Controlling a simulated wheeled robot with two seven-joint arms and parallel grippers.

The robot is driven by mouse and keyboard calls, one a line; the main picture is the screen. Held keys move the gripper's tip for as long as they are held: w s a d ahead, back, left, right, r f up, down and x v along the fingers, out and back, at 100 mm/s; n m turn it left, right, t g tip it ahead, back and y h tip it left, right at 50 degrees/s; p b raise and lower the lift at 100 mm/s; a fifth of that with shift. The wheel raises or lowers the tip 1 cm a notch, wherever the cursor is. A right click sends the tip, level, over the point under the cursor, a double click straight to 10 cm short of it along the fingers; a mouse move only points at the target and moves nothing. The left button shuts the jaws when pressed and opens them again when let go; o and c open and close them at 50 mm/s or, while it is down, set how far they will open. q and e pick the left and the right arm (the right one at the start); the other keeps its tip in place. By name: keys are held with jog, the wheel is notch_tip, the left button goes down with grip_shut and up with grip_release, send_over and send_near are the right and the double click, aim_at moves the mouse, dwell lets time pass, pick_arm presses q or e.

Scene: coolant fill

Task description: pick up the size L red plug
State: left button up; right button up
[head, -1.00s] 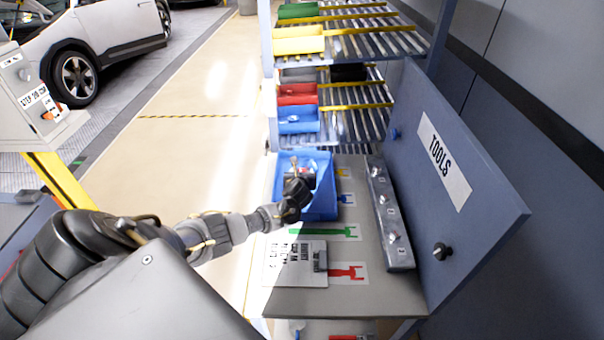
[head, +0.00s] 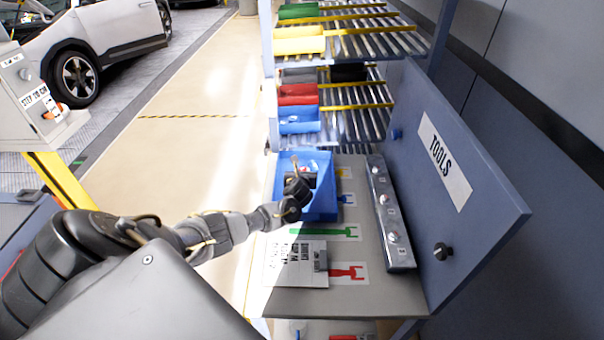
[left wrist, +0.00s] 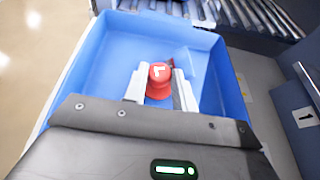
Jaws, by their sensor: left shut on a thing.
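The red plug (left wrist: 159,80) shows in the left wrist view, with a white L-shaped mark on its round top. It is between the two pale fingers of my left gripper (left wrist: 160,90), which is shut on it. The plug is inside or just above the blue bin (left wrist: 98,68); I cannot tell whether it touches the floor of the bin. In the head view my left gripper (head: 295,176) reaches into the blue bin (head: 328,203) from the left, and the wrist hides much of the inside. My right gripper is not in view.
A grey rail of labelled knobs (head: 393,225) runs right of the bin, beside the slanted TOOLS panel (head: 480,190). A printed card (head: 283,262) lies in front on the grey shelf (head: 340,300). Roller racks with coloured bins (head: 298,93) stand behind.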

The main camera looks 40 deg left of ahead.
pick_arm(q)
jog(key=shift+r, duration=0.55)
jog(key=s+a+r+b, duration=0.2)
jog(key=s+r+b, duration=0.3)
jog(key=s+r, duration=0.6)
jog(key=s, duration=0.2)
jog(key=shift+s+a+r+b, duration=0.15)
jog(key=shift+s+r+b, duration=0.15)
jog(key=shift+s, duration=0.1)
